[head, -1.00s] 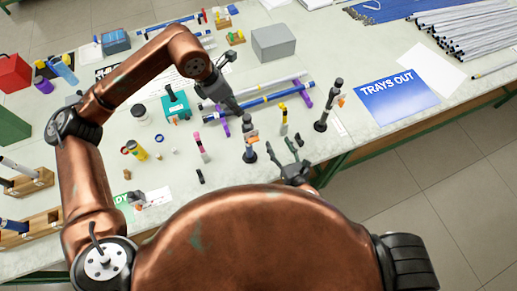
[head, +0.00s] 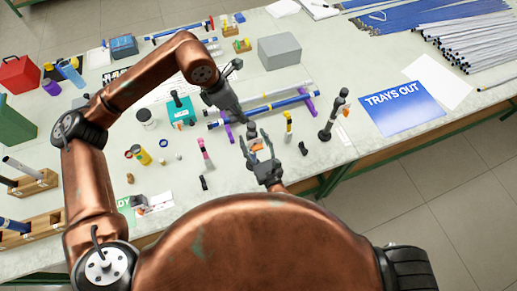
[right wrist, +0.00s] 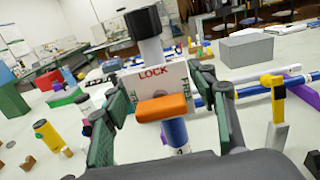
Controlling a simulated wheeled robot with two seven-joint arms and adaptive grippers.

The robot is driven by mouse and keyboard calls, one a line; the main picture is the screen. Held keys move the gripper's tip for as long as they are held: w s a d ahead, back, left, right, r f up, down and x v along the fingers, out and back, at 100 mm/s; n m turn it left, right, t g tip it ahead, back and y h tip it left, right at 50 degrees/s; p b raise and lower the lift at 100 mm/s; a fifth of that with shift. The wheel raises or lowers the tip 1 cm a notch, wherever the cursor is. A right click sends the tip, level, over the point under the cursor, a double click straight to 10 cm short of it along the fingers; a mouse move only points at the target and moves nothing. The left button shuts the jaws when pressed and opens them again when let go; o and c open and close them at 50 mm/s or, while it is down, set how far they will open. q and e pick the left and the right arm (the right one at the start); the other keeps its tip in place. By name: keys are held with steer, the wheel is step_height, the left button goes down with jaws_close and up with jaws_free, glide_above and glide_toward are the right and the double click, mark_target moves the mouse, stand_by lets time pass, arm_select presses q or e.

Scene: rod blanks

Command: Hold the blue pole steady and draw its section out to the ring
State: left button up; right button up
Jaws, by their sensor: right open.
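The blue pole (right wrist: 178,134) stands upright in the right wrist view. A white block marked LOCK (right wrist: 153,76) with an orange lever (right wrist: 163,107) sits on it, and a grey section with a black cap rises above. My right gripper (right wrist: 163,88) is open, with one finger on each side of the block; contact is not clear. In the head view my right gripper (head: 259,146) largely hides this pole. My left gripper (head: 238,117) points down beside the lying blue rod (head: 270,107); its finger gap is not clear. I cannot make out the ring.
Another dark upright pole (head: 333,115) stands to the right. A yellow-topped piece (head: 288,125) and a pink-topped piece (head: 205,155) stand nearby. Purple stands (head: 311,104) carry the lying rods. A grey box (head: 279,50) and a blue TRAYS OUT sheet (head: 400,107) lie farther off.

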steer(key=shift+x, duration=1.8)
steer(key=shift+c, duration=0.3)
jaws_close()
arm_select(q)
steer(key=shift+o, duration=0.4)
